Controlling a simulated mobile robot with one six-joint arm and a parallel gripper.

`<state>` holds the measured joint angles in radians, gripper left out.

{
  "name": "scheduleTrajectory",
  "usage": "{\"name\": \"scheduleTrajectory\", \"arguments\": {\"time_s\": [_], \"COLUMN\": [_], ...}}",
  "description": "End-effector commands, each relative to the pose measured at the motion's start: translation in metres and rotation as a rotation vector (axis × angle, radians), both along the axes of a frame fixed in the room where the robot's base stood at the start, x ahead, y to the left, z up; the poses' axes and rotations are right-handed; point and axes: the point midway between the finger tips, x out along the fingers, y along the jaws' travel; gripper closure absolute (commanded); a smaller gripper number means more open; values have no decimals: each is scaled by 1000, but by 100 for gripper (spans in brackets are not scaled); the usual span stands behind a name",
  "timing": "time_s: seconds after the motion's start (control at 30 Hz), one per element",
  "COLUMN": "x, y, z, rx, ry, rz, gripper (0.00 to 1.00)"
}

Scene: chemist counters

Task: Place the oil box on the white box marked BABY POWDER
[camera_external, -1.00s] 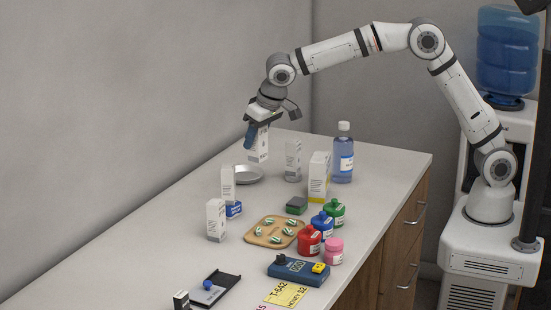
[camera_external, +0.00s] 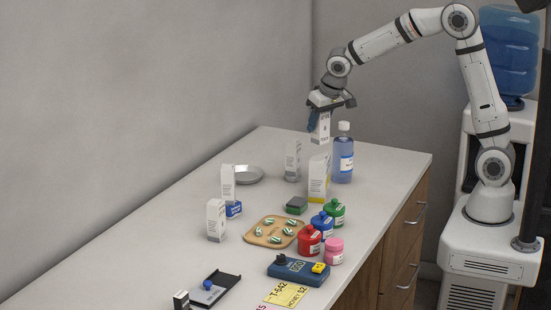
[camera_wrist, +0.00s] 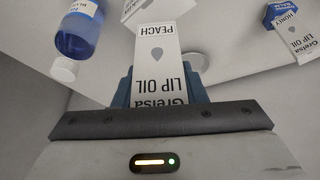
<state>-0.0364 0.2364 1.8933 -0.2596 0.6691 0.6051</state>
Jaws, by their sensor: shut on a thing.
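My gripper (camera_external: 319,118) is shut on the oil box (camera_external: 321,130), a white carton held in the air above the back of the counter. In the wrist view the oil box (camera_wrist: 160,65) reads "Grelsa LIP OIL PEACH" upside down, gripped near one end between the blue fingers. In the external view it hangs above and just behind a tall white box with a yellow base (camera_external: 318,180). A white box with a grey base (camera_external: 293,160) stands left of that. No BABY POWDER lettering is readable, so I cannot tell which box bears it.
A clear blue bottle with a white cap (camera_external: 343,158) stands close right of the held box. A metal dish (camera_external: 245,175), a pill tray (camera_external: 262,241), coloured jars (camera_external: 309,240) and other white boxes (camera_external: 215,220) stand nearer. The counter's back left is clear.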

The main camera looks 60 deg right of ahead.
Motion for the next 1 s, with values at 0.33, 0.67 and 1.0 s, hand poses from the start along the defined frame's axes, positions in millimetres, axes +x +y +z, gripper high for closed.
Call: {"name": "scheduleTrajectory", "arguments": {"time_s": [0.33, 0.67, 1.0], "x": [0, 0, 0], "y": [0, 0, 0], "z": [-40, -44, -45], "rx": [0, 0, 0], "ry": [1, -1, -1], "rz": [1, 1, 1], "gripper": [84, 84, 43]}}
